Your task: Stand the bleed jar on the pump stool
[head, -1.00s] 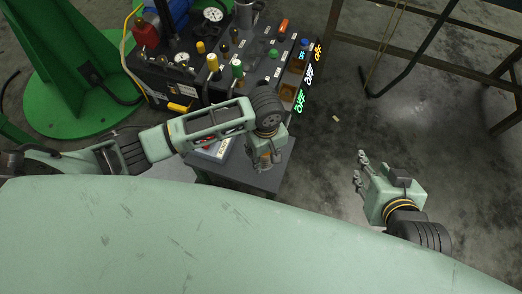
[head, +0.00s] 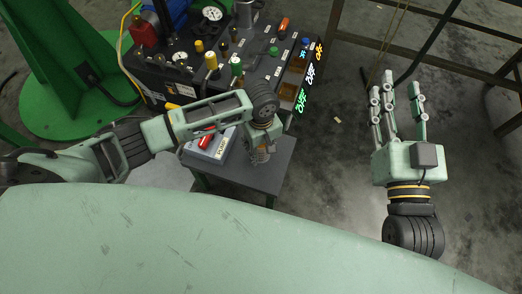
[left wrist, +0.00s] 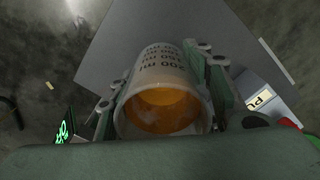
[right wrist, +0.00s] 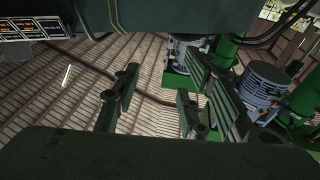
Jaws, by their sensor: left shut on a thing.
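The bleed jar (left wrist: 165,95) shows in the left wrist view as a pale, round jar with volume marks and amber liquid inside. My left gripper (head: 262,152) is shut around it, with fingers on both sides. In the head view the gripper and wrist hide most of the jar. The pump stool (head: 250,179) is a small grey-topped stool directly below. Its top also shows behind the jar in the left wrist view (left wrist: 130,35). I cannot tell whether the jar touches it. My right gripper (head: 397,95) is open and empty, off to the right above the floor.
A grey box with a red part and a "PU..." label (head: 221,148) sits on the stool, left of my left gripper. A black console (head: 190,75) with gauges, knobs and lit displays stands behind. A green column base (head: 65,100) is at left. Floor right of the stool is clear.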

